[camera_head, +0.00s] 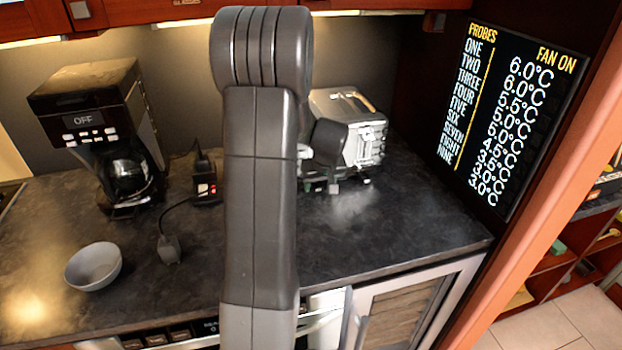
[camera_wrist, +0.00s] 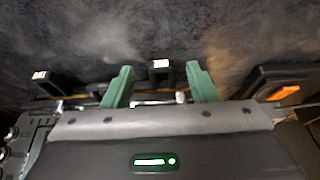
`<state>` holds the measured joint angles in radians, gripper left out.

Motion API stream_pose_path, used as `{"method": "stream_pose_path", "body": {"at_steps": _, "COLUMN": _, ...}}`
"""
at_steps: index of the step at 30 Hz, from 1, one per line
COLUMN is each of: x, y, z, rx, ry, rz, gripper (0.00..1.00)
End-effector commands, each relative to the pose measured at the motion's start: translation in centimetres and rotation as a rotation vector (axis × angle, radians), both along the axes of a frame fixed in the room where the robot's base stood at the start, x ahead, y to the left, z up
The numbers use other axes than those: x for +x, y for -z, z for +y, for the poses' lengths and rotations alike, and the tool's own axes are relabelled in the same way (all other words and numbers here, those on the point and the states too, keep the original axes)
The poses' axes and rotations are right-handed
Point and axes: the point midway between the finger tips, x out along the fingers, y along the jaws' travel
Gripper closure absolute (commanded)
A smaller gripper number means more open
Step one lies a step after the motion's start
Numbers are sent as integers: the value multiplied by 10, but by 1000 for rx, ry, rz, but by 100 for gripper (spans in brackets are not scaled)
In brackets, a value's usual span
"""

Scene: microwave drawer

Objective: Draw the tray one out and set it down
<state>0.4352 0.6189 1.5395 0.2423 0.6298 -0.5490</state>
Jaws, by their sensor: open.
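My gripper (camera_head: 333,187) is in front of the silver toaster (camera_head: 362,148) on the dark counter, partly hidden by my arm. In the wrist view its two green fingers (camera_wrist: 160,84) stand apart. A black tab with a small white label (camera_wrist: 160,67) shows in the gap between the fingertips, slightly beyond them. A second black tab with a white label (camera_wrist: 41,78) is further left. Both labels are too small to read, so I cannot tell which tab belongs to tray one. Neither tray is visibly drawn out. I cannot tell whether the fingers touch the tab.
A coffee maker (camera_head: 105,130) and a grey bowl (camera_head: 93,266) stand on the left. The counter (camera_head: 430,222) is clear at the front right. A probe display (camera_head: 508,110) hangs on the right.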

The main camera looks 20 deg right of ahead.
Motion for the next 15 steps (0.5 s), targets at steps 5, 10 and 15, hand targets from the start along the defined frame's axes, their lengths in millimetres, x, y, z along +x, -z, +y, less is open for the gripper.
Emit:
{"method": "stream_pose_path", "body": {"at_steps": 5, "x": 2, "y": 4, "z": 0, "rx": 0, "ry": 0, "rz": 0, "gripper": 47}}
{"method": "stream_pose_path", "body": {"at_steps": 10, "x": 2, "y": 4, "z": 0, "rx": 0, "ry": 0, "rz": 0, "gripper": 47}}
{"method": "stream_pose_path", "body": {"at_steps": 15, "x": 2, "y": 4, "z": 0, "rx": 0, "ry": 0, "rz": 0, "gripper": 77}}
